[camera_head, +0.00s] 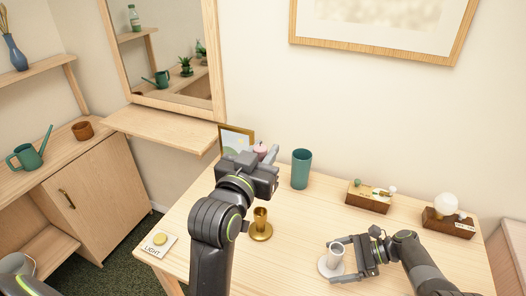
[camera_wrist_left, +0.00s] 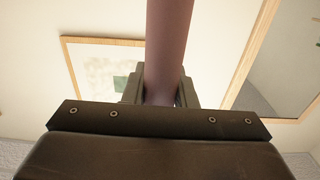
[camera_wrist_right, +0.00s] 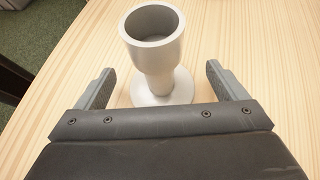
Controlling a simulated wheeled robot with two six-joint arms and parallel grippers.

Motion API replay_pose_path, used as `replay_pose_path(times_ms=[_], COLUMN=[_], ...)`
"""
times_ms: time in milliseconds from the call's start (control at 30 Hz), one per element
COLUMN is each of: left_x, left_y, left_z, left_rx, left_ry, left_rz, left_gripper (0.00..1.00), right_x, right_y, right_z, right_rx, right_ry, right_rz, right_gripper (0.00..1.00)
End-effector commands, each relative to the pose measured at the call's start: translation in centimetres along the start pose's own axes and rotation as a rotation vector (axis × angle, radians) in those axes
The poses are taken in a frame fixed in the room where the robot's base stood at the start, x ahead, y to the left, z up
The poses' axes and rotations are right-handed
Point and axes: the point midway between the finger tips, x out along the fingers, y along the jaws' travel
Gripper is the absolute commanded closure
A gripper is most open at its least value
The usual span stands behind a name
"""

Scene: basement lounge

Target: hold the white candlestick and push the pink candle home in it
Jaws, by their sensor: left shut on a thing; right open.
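The white candlestick (camera_head: 335,256) stands upright on the table at the front right. In the right wrist view the candlestick (camera_wrist_right: 155,45) shows its empty round cup. My right gripper (camera_head: 338,263) is open, with one finger on each side of the candlestick and gaps visible between fingers and stem. My left gripper (camera_head: 267,156) is shut on the pink candle (camera_head: 261,146), held above the back of the table. In the left wrist view the candle (camera_wrist_left: 168,45) rises from between the fingers, dark in shadow. Its lower part is hidden by the gripper.
A brass candlestick (camera_head: 261,226) stands beside my left arm. A teal cup (camera_head: 301,169), a picture frame (camera_head: 236,139), two wooden boxes (camera_head: 368,199) (camera_head: 447,227) and a LIGHT button (camera_head: 159,240) are on the table (camera_head: 305,215). The table's middle is clear.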

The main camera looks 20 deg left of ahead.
Motion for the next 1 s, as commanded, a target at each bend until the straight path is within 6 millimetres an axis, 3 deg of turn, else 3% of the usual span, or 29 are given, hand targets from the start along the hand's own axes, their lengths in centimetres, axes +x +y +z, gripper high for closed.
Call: replay_pose_path(times_ms=[300,900,1000], left_x=[0.0,0.0,0.0], left_y=[0.0,0.0,0.0], left_z=[0.02,0.02,0.02], left_rx=[0.0,0.0,0.0], left_ry=[0.001,0.001,0.001], left_rz=[0.0,0.0,0.0], left_gripper=[0.99,0.99,0.99], right_x=[0.2,0.16,0.16], right_y=[-0.02,-0.03,-0.03], right_z=[0.03,0.03,0.03], right_rx=[-0.001,-0.001,-0.001], right_ry=[0.0,0.0,0.0], right_rz=[-0.001,-0.001,-0.001], right_gripper=[0.08,0.85,0.86])
